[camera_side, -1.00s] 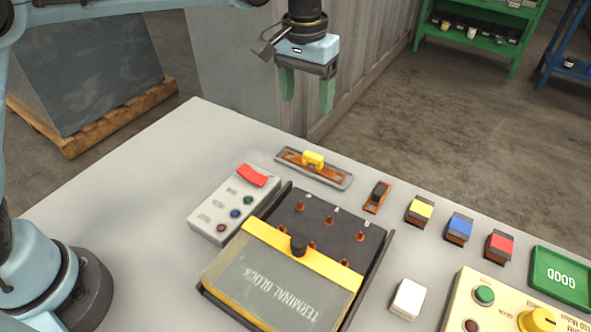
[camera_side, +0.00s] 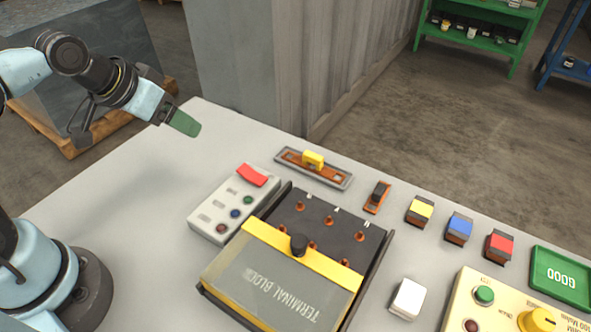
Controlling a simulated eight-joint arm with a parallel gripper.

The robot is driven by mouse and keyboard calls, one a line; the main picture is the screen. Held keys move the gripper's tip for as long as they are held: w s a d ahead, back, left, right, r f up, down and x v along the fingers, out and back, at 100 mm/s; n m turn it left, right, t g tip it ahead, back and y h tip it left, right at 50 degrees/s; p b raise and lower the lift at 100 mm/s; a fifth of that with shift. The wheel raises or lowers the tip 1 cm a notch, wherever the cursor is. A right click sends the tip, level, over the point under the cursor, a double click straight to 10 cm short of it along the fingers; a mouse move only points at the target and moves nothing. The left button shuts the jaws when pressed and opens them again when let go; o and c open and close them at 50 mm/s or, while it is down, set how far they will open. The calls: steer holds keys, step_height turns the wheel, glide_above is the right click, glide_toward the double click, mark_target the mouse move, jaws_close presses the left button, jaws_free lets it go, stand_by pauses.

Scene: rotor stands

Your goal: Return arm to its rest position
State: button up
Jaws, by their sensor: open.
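My gripper (camera_side: 180,122) is at the upper left of the side view, above the far left part of the grey table (camera_side: 130,215). It is tilted, with its green fingertips pointing down and to the right. It is seen nearly side-on, so one finger mostly covers the other. No object shows between the fingers, and it is apart from everything on the table. My arm is folded back toward its base at the left edge.
A terminal block (camera_side: 275,282) with a yellow bar, a button panel (camera_side: 215,216) and a yellow-handled slider (camera_side: 313,160) are on the table. Yellow (camera_side: 421,208), blue (camera_side: 460,226) and red (camera_side: 499,243) blocks stand right. The table's left part is clear.

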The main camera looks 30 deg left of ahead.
steer(key=shift+s+a+f, duration=0.2)
steer(key=shift+s+f, duration=0.2)
steer(key=shift+f, duration=0.05)
stand_by(0.6)
